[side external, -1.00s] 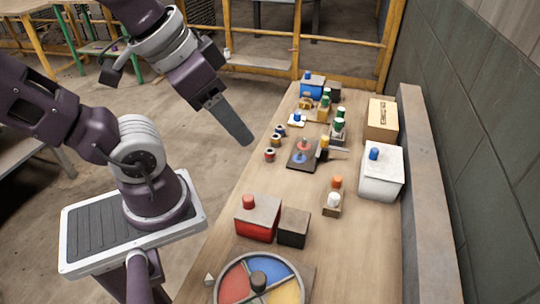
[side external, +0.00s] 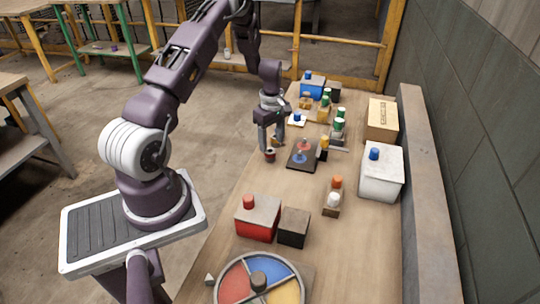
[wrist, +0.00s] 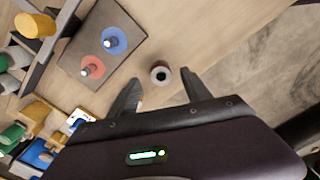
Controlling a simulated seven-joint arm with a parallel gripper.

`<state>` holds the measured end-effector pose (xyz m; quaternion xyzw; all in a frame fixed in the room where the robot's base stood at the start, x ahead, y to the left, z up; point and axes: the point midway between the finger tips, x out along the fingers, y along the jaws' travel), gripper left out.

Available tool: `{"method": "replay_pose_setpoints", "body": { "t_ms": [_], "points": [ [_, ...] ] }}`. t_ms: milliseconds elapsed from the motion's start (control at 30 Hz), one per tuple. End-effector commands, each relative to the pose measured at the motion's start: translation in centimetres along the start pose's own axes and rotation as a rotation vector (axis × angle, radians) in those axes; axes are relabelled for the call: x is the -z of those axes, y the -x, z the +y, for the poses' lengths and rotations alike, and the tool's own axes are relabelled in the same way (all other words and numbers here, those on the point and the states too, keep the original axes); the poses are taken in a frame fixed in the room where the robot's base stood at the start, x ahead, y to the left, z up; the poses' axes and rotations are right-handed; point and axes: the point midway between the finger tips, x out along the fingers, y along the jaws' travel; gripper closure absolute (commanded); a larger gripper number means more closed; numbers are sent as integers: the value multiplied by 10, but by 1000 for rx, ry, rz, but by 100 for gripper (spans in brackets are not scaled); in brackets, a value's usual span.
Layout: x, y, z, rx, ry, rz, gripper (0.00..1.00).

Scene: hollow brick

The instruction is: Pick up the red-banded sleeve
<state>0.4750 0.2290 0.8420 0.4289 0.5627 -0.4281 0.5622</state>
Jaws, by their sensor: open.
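The red-banded sleeve (side external: 270,156) is a small pale ring with a dark red band, upright near the table's left edge. In the wrist view the sleeve (wrist: 160,77) shows its dark bore, between and just beyond the fingertips. My gripper (side external: 272,146) is open, pointing down just above the sleeve; its fingers (wrist: 160,77) stand either side of it in the wrist view. I cannot tell whether they touch it. The blue-banded sleeve is hidden by my gripper.
A dark board (side external: 302,160) with red and blue discs and pegs lies to the right. Bottles (side external: 340,125), boxes (side external: 381,170) and a red box (side external: 257,220) stand around the table (side external: 250,180). The table surface in front of the sleeve is clear.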

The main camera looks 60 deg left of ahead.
Motion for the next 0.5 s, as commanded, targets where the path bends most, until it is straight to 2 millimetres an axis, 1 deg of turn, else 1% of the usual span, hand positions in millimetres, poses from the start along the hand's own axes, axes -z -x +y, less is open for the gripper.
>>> {"method": "replay_pose_setpoints", "body": {
  "t_ms": [200, 300, 400, 500],
  "points": [
    [8, -39, -1, 3, -2, -2, 43],
    [7, -53, 0, 1, -4, -2, 43],
    [7, -58, 0, 1, -5, -2, 43],
    [7, -57, 0, 0, -6, -1, 43]
  ]
}}
